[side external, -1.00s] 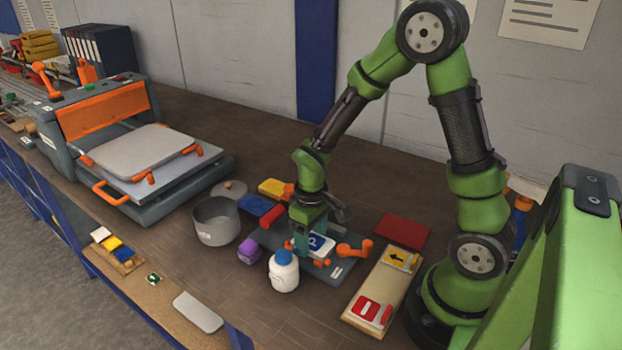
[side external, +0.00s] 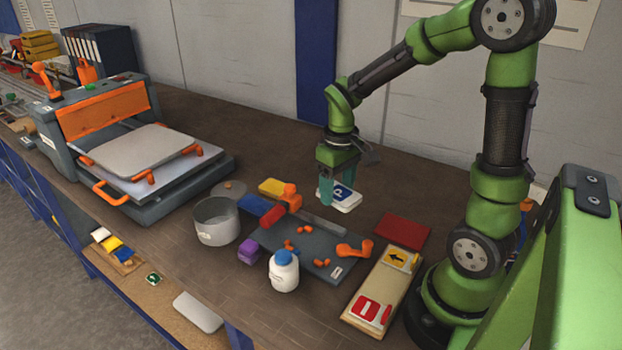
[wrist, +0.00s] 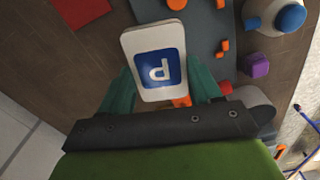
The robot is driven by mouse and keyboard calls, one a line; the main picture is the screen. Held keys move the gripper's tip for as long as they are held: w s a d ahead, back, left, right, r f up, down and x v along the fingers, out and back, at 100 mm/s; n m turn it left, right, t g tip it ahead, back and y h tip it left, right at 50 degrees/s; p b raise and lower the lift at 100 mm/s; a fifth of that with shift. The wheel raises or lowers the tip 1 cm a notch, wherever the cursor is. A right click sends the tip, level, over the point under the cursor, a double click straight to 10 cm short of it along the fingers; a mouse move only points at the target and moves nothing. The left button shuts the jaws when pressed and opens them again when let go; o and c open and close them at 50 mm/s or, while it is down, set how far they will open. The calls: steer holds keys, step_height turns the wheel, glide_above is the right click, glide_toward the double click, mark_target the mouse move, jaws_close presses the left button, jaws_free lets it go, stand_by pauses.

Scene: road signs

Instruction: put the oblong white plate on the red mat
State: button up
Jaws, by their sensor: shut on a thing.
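The oblong white plate (side external: 343,206) has a blue square with a white P on its face. My gripper (side external: 336,190), with teal fingers, is shut on it and holds it in the air above the back part of the grey work board. In the wrist view the plate (wrist: 157,60) sits between the two fingers (wrist: 160,82), its P upside down. The red mat (side external: 403,232) lies flat on the bench, to the right of and lower than the plate. Its top is bare. Part of the mat (wrist: 80,10) also shows at the top left of the wrist view.
The grey board (side external: 315,262) carries orange clamps and small orange pieces. A white bottle with a blue cap (side external: 284,270), a purple block (side external: 249,251) and a pot (side external: 215,222) stand near it. A wooden board with signs (side external: 383,290) lies in front of the mat.

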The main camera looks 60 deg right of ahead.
steer(key=s+d+m, duration=0.1)
steer(key=s+d, duration=0.4)
steer(key=d, duration=0.2)
steer(key=n, duration=0.3)
glide_above(401, 229)
step_height(401, 229, down, 3)
steer(key=shift+f, duration=3.8)
steer(key=shift+f, duration=0.15)
steer(key=o, duration=1.1)
steer(key=shift+c, duration=0.2)
